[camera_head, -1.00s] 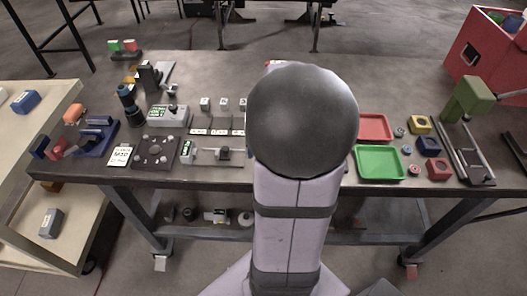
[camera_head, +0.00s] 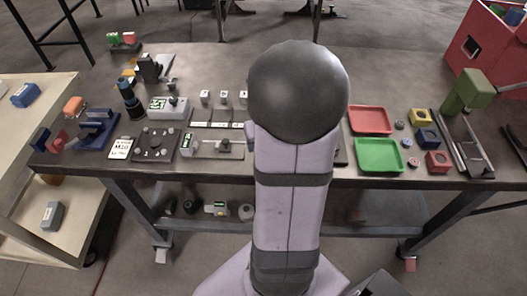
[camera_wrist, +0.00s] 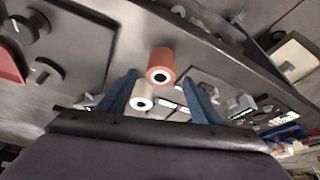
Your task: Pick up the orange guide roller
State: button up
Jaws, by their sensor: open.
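The orange guide roller (camera_wrist: 161,66) shows in the wrist view as a short salmon-orange cylinder with a pale ring and a dark bore at its end. It appears between the two blue fingers of my gripper (camera_wrist: 160,80), which are open and spread to either side, with no visible contact. How far the roller is beyond the fingertips I cannot tell. A cream-white roller (camera_wrist: 143,95) appears just below it, also between the fingers. In the head view my arm hides the gripper, and I cannot make out the guide roller.
Another pale roller (camera_wrist: 187,11) lies above in the wrist view. On the workbench (camera_head: 215,65) stand a red tray (camera_head: 371,120), a green tray (camera_head: 379,155), an olive-green fixture (camera_head: 468,92) and a black plate (camera_head: 155,145). The back of the bench looks mostly clear.

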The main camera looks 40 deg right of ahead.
jog(key=shift+x, duration=2.35)
jog(key=c, duration=1.2)
jog(key=shift+c, duration=0.2)
jog(key=shift+m, duration=0.4)
jog(key=shift+w+d+r+p, duration=0.1)
jog(key=shift+d+r+p, duration=0.15)
jog(key=shift+r, duration=1.5)
jog(key=shift+s+d+r+p, duration=0.1)
jog(key=shift+d+r+p, duration=0.15)
jog(key=shift+r, duration=1.5)
jog(key=shift+w+d+r+p, duration=0.1)
jog(key=shift+d+r+p, duration=0.15)
jog(key=shift+r, duration=1.45)
jog(key=s+d+r+m+g+h+p, duration=0.1)
jog(key=s+d+m+g+p, duration=0.1)
jog(key=d+m, duration=0.6)
jog(key=s+d+m+g+h+p, duration=0.1)
jog(key=s+d+m+g, duration=0.3)
jog(key=d+m, duration=0.5)
jog(key=d+p, duration=0.1)
jog(key=d, duration=0.5)
jog(key=shift+d+r, duration=0.3)
jog(key=shift+r, duration=0.05)
